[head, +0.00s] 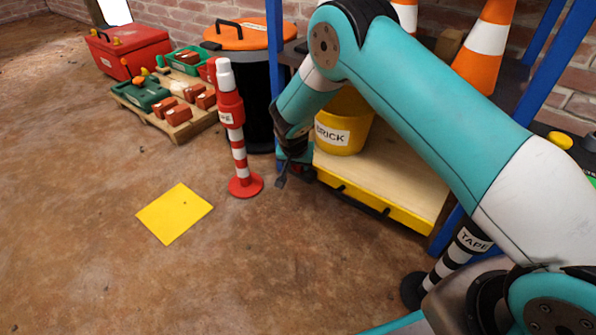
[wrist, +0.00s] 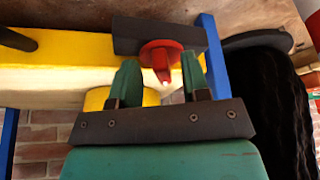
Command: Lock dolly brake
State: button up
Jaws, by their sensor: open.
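The dolly, a wooden deck with a yellow front edge (head: 376,207), sits low between blue posts and carries a yellow bucket (head: 341,139) labelled BRICK. In the wrist view its yellow edge (wrist: 75,48) crosses the upper left. A red knob with a pale pointer (wrist: 160,58), seemingly the brake, sits on a black plate (wrist: 158,34) at that edge. My gripper (wrist: 160,80) is open, with one green finger on each side of the knob; I cannot tell whether they touch it.
A red-and-white post (head: 235,140) stands close left of my gripper, before a black bin with an orange lid (head: 250,38). A pallet with bricks (head: 180,125) is farther left. A yellow floor square (head: 174,213) lies on open floor. A TAPE-labelled post (head: 468,240) stands right.

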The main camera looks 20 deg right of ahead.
jog(key=shift+w+f, duration=0.15)
jog(key=shift+f, duration=0.25)
jog(key=shift+c, duration=0.2)
grip_shut()
